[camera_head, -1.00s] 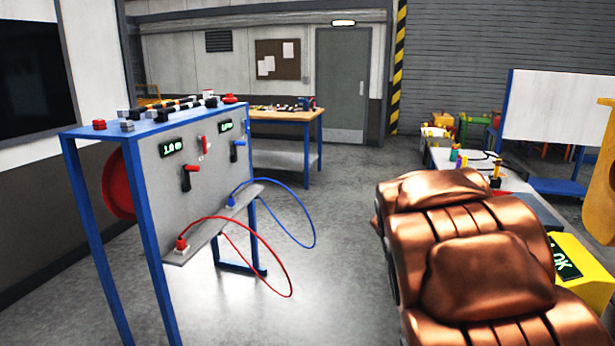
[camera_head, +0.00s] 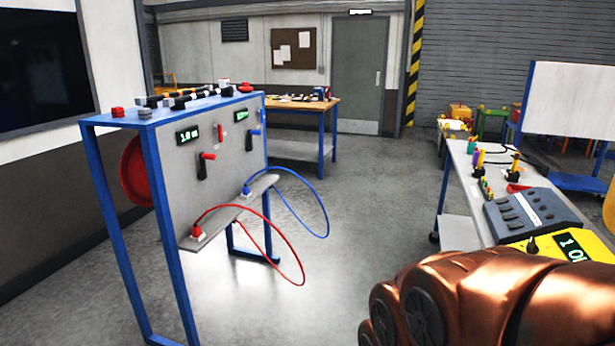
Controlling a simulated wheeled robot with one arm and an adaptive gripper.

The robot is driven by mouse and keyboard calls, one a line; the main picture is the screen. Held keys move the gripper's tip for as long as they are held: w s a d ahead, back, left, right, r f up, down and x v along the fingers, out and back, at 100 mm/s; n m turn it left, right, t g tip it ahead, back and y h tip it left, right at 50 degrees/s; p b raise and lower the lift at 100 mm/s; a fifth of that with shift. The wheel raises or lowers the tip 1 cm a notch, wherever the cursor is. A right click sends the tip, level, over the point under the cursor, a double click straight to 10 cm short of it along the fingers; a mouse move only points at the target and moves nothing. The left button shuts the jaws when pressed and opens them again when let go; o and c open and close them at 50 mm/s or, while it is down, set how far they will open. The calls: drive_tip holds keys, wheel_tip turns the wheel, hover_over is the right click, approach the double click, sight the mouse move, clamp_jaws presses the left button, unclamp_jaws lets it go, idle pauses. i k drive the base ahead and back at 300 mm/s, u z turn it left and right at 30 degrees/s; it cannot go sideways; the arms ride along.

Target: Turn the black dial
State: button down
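A yellow box (camera_head: 590,243) with a lit green display stands at the near end of the right-hand table. A small black knob (camera_head: 532,245) stands up on its top, left of the display; it looks like the black dial. The knob is small, and its pointing direction cannot be made out. My copper-coloured arm fills the bottom right and covers the lower front of the yellow box. My gripper's fingers do not show.
A grey button box (camera_head: 532,212) sits just behind the yellow box on the table (camera_head: 459,183). A blue-framed panel (camera_head: 228,157) with black-and-red levers and looping red and blue cables stands at left. The floor (camera_head: 370,215) between is clear.

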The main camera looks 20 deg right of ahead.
sight(532, 248)
drive_tip(key=z, duration=1.95)
